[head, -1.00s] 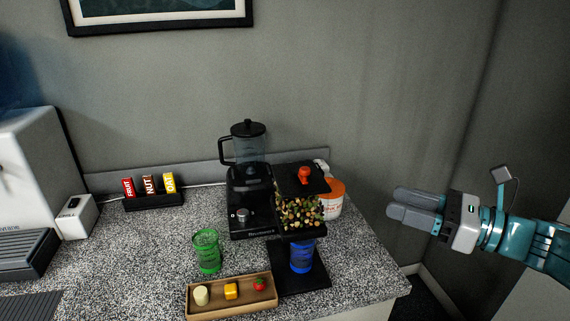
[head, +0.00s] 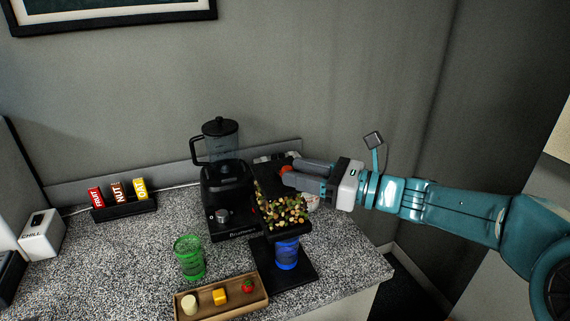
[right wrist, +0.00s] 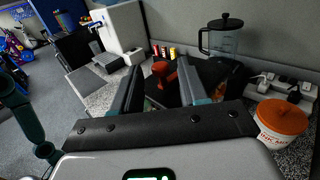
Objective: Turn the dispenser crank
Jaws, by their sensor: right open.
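The dispenser has a clear hopper of mixed pieces (head: 282,211) under a black top, and stands on a black base (head: 300,272). Its orange-red crank knob (head: 286,170) is on the top, partly covered by my right gripper. In the right wrist view, the crank (right wrist: 160,70) shows between the two fingers, with a gap on both sides. My right gripper (head: 290,173) reaches in from the right and is open at the knob. Its fingers (right wrist: 159,66) also show in the wrist view. A blue cup (head: 287,253) stands under the hopper. My left gripper is out of view.
A black blender (head: 221,180) stands just left of the dispenser. A green cup (head: 189,258) and a wooden tray (head: 240,303) are in front. A white tub with an orange lid (right wrist: 282,116) and a power strip (right wrist: 285,85) are beside it. The counter's right edge is close.

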